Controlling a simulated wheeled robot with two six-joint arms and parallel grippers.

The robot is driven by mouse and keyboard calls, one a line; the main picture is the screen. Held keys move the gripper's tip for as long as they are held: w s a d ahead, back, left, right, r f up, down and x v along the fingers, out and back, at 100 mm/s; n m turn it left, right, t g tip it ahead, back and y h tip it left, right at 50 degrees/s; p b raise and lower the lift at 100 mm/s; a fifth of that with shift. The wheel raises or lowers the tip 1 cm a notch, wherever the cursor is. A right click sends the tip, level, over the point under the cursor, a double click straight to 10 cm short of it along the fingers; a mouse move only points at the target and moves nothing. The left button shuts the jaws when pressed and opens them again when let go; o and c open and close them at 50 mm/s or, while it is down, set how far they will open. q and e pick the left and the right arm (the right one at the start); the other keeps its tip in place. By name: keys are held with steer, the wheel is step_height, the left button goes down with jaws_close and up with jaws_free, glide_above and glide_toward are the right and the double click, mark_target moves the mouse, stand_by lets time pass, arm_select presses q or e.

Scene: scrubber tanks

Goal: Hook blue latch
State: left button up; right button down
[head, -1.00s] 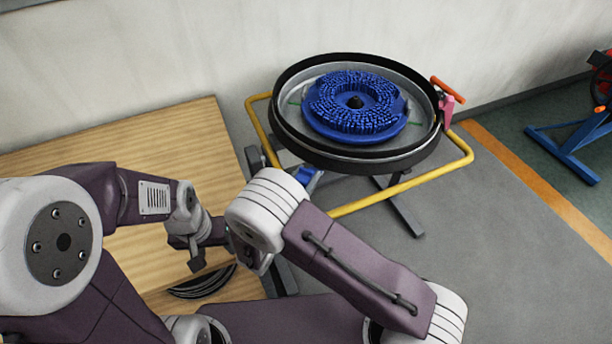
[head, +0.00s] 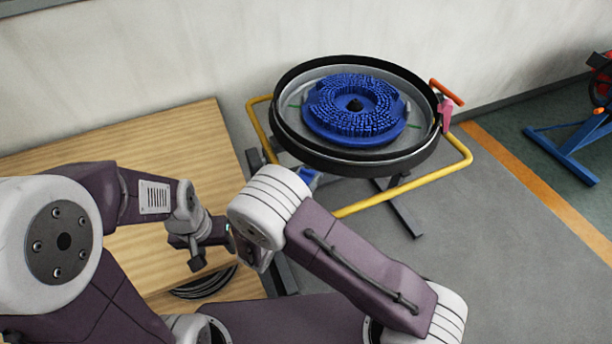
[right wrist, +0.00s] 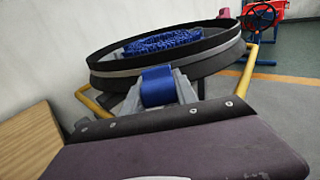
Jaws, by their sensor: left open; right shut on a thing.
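The blue latch (head: 308,178) sits at the near side of the round black-rimmed tank (head: 300,147). In the head view only a small part of it shows above my right wrist. In the right wrist view the blue latch (right wrist: 157,86) is large, just below the tank rim, with grey parts on both sides. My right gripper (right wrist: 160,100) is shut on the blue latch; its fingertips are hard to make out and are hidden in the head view. My left gripper (head: 196,254) is open and empty above the wooden table, left of the tank.
A blue brush disc (head: 355,107) lies inside the tank. A yellow tube frame (head: 400,188) surrounds the tank stand. A pink latch with an orange handle (head: 446,98) is at the tank's right. The wooden table (head: 130,130) is at the left, against the wall.

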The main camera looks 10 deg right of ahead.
steer(key=g+p, duration=0.1)
steer(key=p, duration=0.1)
steer(key=w+d+r+g+y+p, duration=0.1)
steer(key=p, duration=0.2)
steer(key=r+g+y+p, duration=0.1)
steer(key=p, duration=0.1)
steer(key=shift+w+d+r+g, duration=0.2)
steer(key=shift+w+g, duration=0.1)
steer(key=shift+w, duration=0.1)
steer(key=shift+w+d+g+y+p, duration=0.25)
steer(key=shift+w+g+y+p, duration=0.2)
steer(key=shift+g+p, duration=0.45)
steer(key=shift+w+y+p, duration=0.1)
steer(key=shift+y+p, duration=0.15)
steer(key=shift+p, duration=0.2)
steer(key=shift+f, duration=0.1)
steer(key=c, duration=1.1)
jaws_free()
steer(key=shift+o, duration=0.7)
steer(key=shift+w+d+f, duration=0.1)
steer(key=shift+w, duration=0.05)
